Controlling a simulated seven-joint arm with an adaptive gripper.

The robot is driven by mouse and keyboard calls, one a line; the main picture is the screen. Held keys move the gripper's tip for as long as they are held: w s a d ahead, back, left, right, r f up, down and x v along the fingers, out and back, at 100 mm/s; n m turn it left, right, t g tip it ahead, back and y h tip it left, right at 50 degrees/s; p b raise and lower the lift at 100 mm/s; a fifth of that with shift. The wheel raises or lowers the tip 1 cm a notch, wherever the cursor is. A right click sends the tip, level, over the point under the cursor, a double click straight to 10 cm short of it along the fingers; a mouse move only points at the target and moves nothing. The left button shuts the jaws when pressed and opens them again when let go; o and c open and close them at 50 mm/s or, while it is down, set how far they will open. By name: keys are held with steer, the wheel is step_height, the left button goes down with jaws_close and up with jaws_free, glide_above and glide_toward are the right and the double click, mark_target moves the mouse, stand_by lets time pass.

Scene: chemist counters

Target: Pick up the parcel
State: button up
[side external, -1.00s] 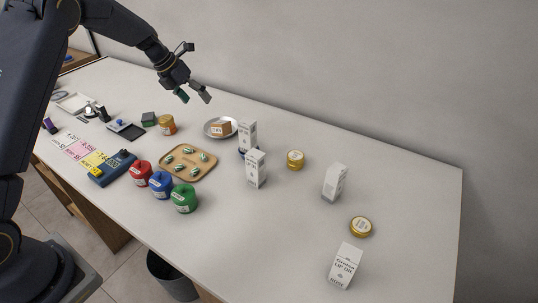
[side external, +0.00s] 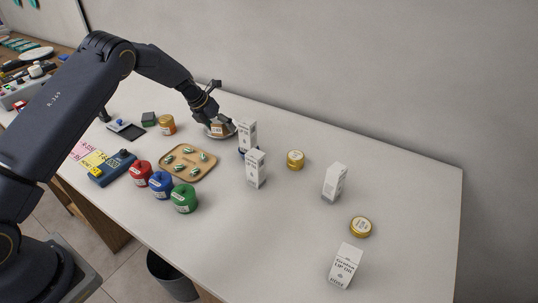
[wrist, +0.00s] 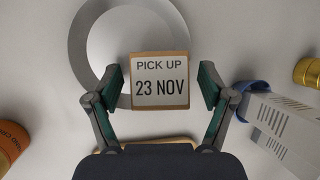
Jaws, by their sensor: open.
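The parcel (wrist: 160,80) is a small brown box with a white label reading "PICK UP 23 NOV". In the side external view the parcel (side external: 217,129) rests on the dish (side external: 207,132), partly hidden by my gripper (side external: 208,119). My gripper (wrist: 160,88) is open above it. In the wrist view its green-padded fingers appear on the left and right of the parcel, with a gap on each side.
A white lip oil box (side external: 247,134) and a blue-rimmed item (wrist: 252,87) stand close on the right. An orange jar (side external: 166,124) is to the left. A wooden tray (side external: 205,172) with striped pieces lies in front. The wall runs behind.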

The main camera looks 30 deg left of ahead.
steer(key=shift+r, duration=0.1)
steer(key=c, duration=1.4)
